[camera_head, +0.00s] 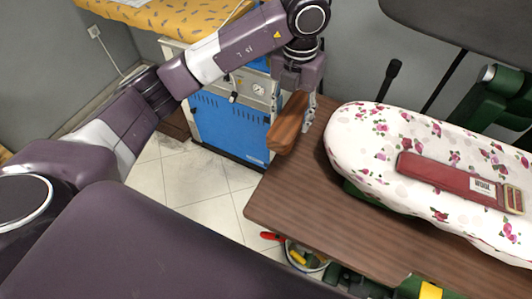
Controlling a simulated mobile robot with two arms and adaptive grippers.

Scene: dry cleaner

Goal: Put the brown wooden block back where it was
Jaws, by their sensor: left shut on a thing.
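The brown wooden block (286,124) is a long, rounded piece with a reddish-brown surface. My left gripper (300,105) points down and is shut on the block, holding it tilted near the left end of the brown wood-grain table (300,190). The block overlaps the table's far left corner in the picture; I cannot tell whether it touches the table. My left arm comes in from the left and reaches over to the block. My right gripper is not in view.
A blue machine with a gauge (222,125) stands behind the table. A bucket (305,258) sits below. The table's left part is clear.

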